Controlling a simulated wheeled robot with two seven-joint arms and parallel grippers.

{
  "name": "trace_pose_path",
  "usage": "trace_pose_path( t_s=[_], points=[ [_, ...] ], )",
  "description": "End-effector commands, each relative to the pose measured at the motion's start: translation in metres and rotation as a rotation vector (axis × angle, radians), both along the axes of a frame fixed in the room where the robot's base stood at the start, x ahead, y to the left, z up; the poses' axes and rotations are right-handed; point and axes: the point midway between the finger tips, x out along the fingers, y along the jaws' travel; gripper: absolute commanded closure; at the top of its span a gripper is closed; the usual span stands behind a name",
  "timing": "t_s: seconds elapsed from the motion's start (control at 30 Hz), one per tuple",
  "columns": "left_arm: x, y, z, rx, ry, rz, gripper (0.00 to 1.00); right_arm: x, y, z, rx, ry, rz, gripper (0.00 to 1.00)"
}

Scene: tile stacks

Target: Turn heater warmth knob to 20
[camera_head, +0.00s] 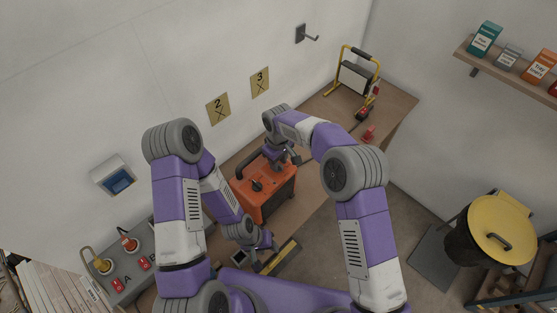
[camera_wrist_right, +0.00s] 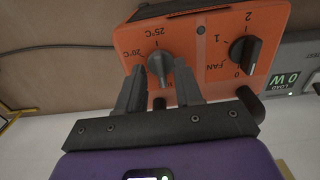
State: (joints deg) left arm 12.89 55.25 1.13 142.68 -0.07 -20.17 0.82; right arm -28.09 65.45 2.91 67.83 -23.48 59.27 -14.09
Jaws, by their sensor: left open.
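The orange heater (camera_head: 262,193) stands on the bench against the wall. My right gripper (camera_head: 283,158) is over its far end. In the right wrist view the heater's face (camera_wrist_right: 205,50) appears upside down. The warmth knob (camera_wrist_right: 159,68), grey, sits between the two fingers of my right gripper (camera_wrist_right: 160,78), with a narrow gap seeming to show on each side. Marks for 20°C and 25°C are beside it; the exact pointer direction is unclear. In the head view this knob is hidden. My left gripper (camera_head: 258,256) is open and empty, low near the bench's front edge.
The black fan knob (camera_wrist_right: 245,52) is beside the warmth knob. A load meter (camera_wrist_right: 288,80) reads 0 W. A grey switch panel (camera_head: 128,262) is at left, and a yellow-framed work lamp (camera_head: 354,78) stands at the bench's far end. A yellow-lidded bin (camera_head: 500,225) is at right.

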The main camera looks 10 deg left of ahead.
Motion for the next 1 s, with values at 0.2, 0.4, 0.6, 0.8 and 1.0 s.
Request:
trace_pose_path(
  t_s=[0.2,0.4,0.6,0.8,1.0],
  points=[
    [-0.0003,-0.0001,0.0005,0.000,0.001,0.000,0.57,0.0000,0.0000,-0.0036,0.001,-0.001,0.000,0.65],
    [-0.0002,-0.0001,0.0004,0.000,0.000,0.000,0.57,0.0000,0.0000,-0.0035,0.000,0.000,0.000,0.80],
    [-0.0003,-0.0001,0.0004,0.000,0.001,0.000,0.57,0.0000,0.0001,-0.0032,0.000,0.000,0.000,1.00],
    [-0.0003,-0.0002,0.0000,0.000,0.001,0.000,0.57,0.0000,0.0001,-0.0029,0.001,-0.001,-0.004,1.00],
    [-0.0002,-0.0001,-0.0033,0.000,0.001,0.000,0.57,0.0002,0.0000,-0.0033,0.000,-0.001,-0.050,1.00]
  ],
)
